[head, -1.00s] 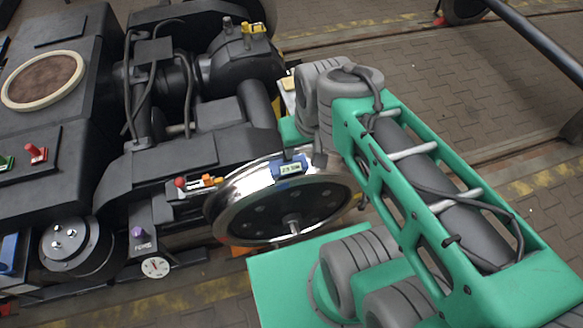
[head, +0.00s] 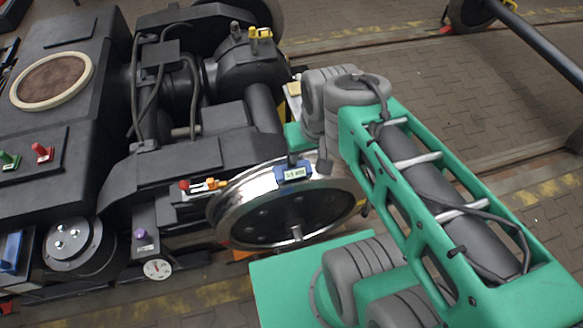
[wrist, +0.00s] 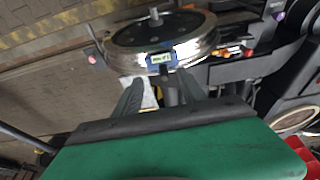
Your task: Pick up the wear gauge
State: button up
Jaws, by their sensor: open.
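The wear gauge, a small blue device with a pale lit display (head: 293,173), sits on the upper rim of the shiny steel wheel (head: 230,208). I take this blue device to be the wear gauge. In the wrist view the gauge (wrist: 161,59) shows just beyond the tips of my gripper (wrist: 159,82), roughly centred between them. The two grey fingers are apart, with a dark upright part between them and nothing visibly gripped. In the head view my green and grey arm reaches in from the right, and the fingers cannot be made out clearly.
Left of the wheel is the black bogie frame with an orange and red fitting (head: 205,184), a purple knob (head: 140,233) and a round dial (head: 157,269). A yellow fitting (head: 260,33) stands farther back.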

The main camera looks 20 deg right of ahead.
aim_at(293, 167)
jog(key=k, duration=1.3)
jog(key=u, duration=0.65)
jog(key=i, duration=0.45)
jog(key=u, duration=0.8)
jog(key=i, duration=0.7)
jog(key=u, duration=0.05)
